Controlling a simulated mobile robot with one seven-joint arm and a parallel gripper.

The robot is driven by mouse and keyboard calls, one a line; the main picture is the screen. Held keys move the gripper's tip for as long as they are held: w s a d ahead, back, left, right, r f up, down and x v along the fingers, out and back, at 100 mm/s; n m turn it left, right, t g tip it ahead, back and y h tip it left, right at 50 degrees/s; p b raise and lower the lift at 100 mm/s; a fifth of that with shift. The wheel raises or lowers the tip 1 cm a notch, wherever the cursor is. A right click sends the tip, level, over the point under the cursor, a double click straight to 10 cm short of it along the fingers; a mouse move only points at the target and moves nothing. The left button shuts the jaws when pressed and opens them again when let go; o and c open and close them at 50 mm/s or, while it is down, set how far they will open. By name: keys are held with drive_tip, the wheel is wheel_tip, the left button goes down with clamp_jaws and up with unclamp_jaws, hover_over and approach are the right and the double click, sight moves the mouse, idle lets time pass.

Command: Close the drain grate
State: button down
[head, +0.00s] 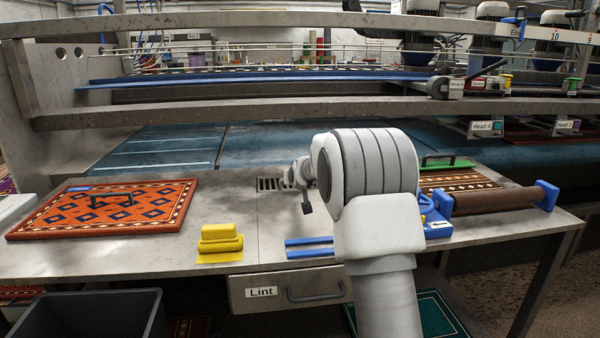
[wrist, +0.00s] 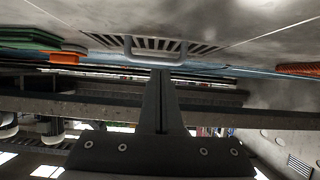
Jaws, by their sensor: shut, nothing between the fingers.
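The drain grate (head: 268,184) is a dark slotted panel in the grey metal table top, partly hidden behind my arm in the head view. In the wrist view the slotted grate (wrist: 205,48) is at the top, with a grey bar handle (wrist: 150,58) across it. I cannot tell how far the grate is open. My gripper (wrist: 160,74) is shut and empty, its dark fingertips close to the handle; contact cannot be told. In the head view my gripper (head: 307,207) is low over the table near the grate.
An orange patterned rug (head: 105,208) lies left, and a yellow block (head: 220,240) and blue strips (head: 309,247) lie in front. A brown roller (head: 495,201) with blue ends is right. A metal rail (head: 240,112) crosses behind the table. A Lint drawer (head: 290,290) is below.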

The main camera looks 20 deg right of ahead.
drive_tip(key=s+a+r+g+p, duration=0.1)
drive_tip(key=s+a+r, duration=0.25)
drive_tip(key=s, duration=0.55)
drive_tip(key=s+a+r+p, duration=0.1)
drive_tip(key=s+a+r, duration=0.3)
drive_tip(key=s, duration=0.5)
drive_tip(key=s+a+f+n+g+y, duration=0.1)
drive_tip(key=s+a+g, duration=0.1)
drive_tip(key=s, duration=0.9)
drive_tip(key=s+a+f+g+y, duration=0.1)
drive_tip(key=s+a+f+g, duration=0.15)
drive_tip(key=s, duration=0.85)
drive_tip(key=s+a+f+n+g, duration=0.1)
drive_tip(key=s+a+g, duration=0.1)
drive_tip(key=s, duration=0.9)
wheel_tip(320, 180, up, 20)
drive_tip(key=p, duration=1.9)
drive_tip(key=shift+w+a, duration=0.15)
drive_tip(key=shift+w, duration=0.2)
drive_tip(key=shift+f+t, duration=0.1)
drive_tip(key=shift+t, duration=0.15)
